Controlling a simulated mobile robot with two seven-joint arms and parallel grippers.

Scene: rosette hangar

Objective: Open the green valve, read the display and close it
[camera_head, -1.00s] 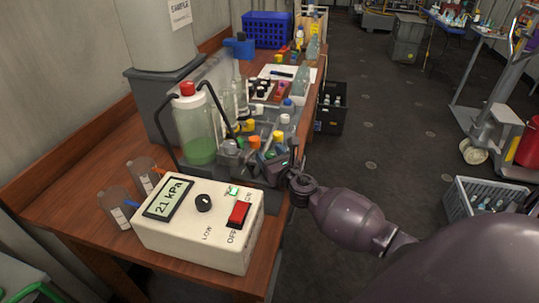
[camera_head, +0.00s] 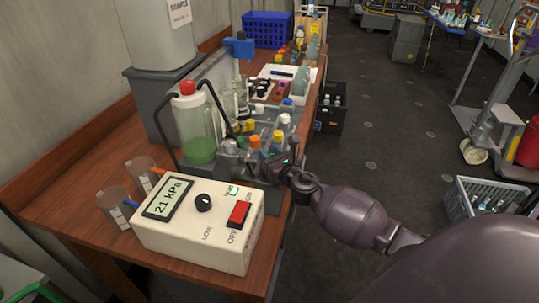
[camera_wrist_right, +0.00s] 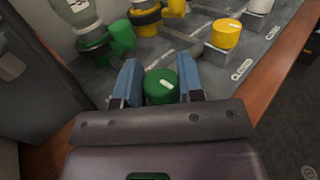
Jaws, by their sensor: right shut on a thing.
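The green valve (camera_wrist_right: 160,87) is a round green knob with a white mark on top, seen in the right wrist view. My right gripper (camera_wrist_right: 162,84) is shut on it, with one blue finger on each side. In the head view my right gripper (camera_head: 284,160) is at the right end of the grey valve panel, and the green knob is mostly hidden there. The display (camera_head: 167,198) on the white box (camera_head: 190,238) reads 21 kPa; I cannot tell whether it has a decimal point. My left gripper is not in view.
A yellow knob (camera_wrist_right: 226,34) stands close to the green one. Two clear beakers stand left of the white box. The box has a black dial (camera_head: 204,203) and a red switch (camera_head: 238,214).

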